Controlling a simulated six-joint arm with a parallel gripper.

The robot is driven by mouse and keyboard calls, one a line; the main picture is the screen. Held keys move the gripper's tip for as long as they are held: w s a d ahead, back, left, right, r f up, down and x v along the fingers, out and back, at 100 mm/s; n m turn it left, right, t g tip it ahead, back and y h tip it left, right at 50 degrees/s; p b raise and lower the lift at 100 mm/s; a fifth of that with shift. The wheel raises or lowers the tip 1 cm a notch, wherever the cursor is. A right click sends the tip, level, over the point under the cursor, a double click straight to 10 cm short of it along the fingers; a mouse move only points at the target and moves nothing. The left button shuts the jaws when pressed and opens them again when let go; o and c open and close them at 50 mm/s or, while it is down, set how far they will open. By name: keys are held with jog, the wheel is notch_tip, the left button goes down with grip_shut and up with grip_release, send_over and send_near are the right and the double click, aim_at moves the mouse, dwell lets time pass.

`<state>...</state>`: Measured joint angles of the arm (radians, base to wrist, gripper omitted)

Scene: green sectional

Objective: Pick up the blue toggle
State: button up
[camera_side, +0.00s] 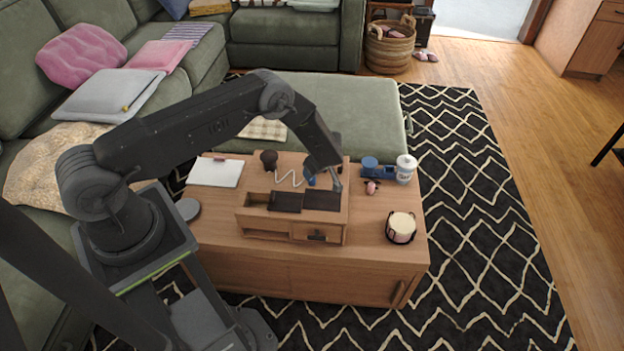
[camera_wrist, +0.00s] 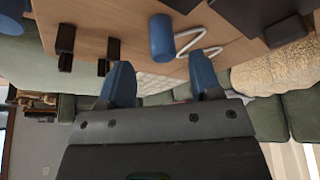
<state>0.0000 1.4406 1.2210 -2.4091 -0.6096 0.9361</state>
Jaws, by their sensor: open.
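The blue toggle looks to be the small blue cylinder (camera_wrist: 161,37) in the wrist view, standing out over the wooden surface beside a white zigzag piece (camera_wrist: 190,42). My gripper (camera_wrist: 160,76) is open, with its two blue fingertips spread on either side below the cylinder in the picture. Nothing is between the fingers, and the cylinder appears apart from them. In the side view my gripper (camera_side: 334,184) hangs low over the back right of a wooden desk organizer (camera_side: 272,230). A small blue patch shows beside it there; I cannot tell whether it is the toggle or a fingertip.
The organizer stands on a wooden coffee table (camera_side: 225,233). A blue holder (camera_side: 371,170), a white jar (camera_side: 405,170), a small pink item (camera_side: 372,187) and a round cream pot (camera_side: 401,228) stand to its right. White paper (camera_side: 216,172) lies left. Dark brackets (camera_wrist: 66,46) show in the wrist view.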

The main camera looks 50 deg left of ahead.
jog(key=x, duration=0.5)
jog(key=shift+s+a, duration=0.1)
jog(key=shift+s, duration=0.05)
jog(key=c, duration=1)
jog(key=shift+r, duration=0.1)
